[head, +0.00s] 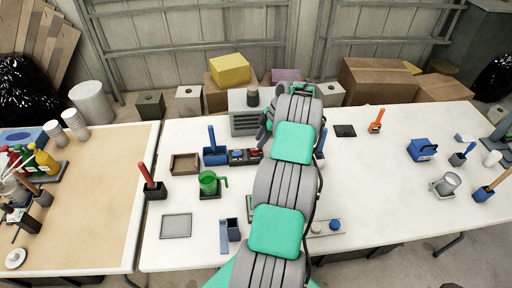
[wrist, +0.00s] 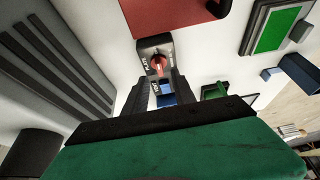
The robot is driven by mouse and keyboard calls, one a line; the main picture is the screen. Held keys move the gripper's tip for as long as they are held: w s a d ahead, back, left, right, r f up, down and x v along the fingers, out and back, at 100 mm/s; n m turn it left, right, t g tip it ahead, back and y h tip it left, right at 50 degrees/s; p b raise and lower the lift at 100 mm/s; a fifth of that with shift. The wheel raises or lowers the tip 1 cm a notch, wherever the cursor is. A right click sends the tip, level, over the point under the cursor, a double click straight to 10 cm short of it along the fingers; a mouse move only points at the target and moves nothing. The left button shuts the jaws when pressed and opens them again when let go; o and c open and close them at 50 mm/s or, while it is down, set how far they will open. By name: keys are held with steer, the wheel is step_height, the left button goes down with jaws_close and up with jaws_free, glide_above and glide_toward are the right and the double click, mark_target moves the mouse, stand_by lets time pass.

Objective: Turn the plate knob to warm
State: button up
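The plate knob (wrist: 158,64) is a red knob on a dark panel (wrist: 153,43) in the wrist view, with white lettering beside it. Nothing shows gripped. In the head view my arm hides most of the gripper.
A grey slatted box (head: 244,122) stands behind the panel. A wooden tray (head: 185,164) lies further left. The table's right half has open space.

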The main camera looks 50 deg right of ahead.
mark_target(256, 149)
steer(key=p+x, duration=0.1)
steer(key=x, duration=0.4)
steer(key=shift+c, duration=0.3)
jaws_close()
